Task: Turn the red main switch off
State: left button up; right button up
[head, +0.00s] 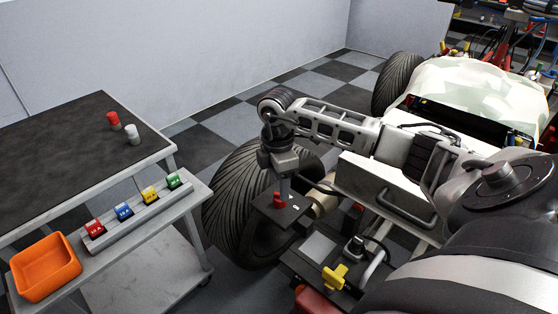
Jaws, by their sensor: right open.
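The red main switch (277,200) is a small red knob on a dark square plate (292,214) beside the big tyre, with small white marks to its right. My right gripper (284,188) comes down from above, its fingers just over the plate and right at the knob. It is open. The fingers partly overlap the knob's upper area, so I cannot tell whether they are around it or touching it. My left gripper is outside the view.
A trolley (80,160) at left carries a red and a grey cylinder. Its lower shelf holds an orange bin (45,268) and a rack of coloured blocks (140,216). The ribbed tyre (235,200) and a yellow connector (335,277) flank the switch plate.

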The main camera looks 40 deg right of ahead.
jog(key=shift+s+f, duration=0.1)
jog(key=shift+f, duration=1.75)
jog(key=c, duration=1)
jog(key=shift+o, duration=0.2)
jog(key=n, duration=0.5)
jog(key=shift+r+n+p, duration=0.1)
jog(key=shift+n+p, duration=0.2)
jog(key=shift+n, duration=0.1)
jog(key=n, duration=0.5)
jog(key=shift+n+h, duration=0.3)
jog(key=shift+n, duration=0.4)
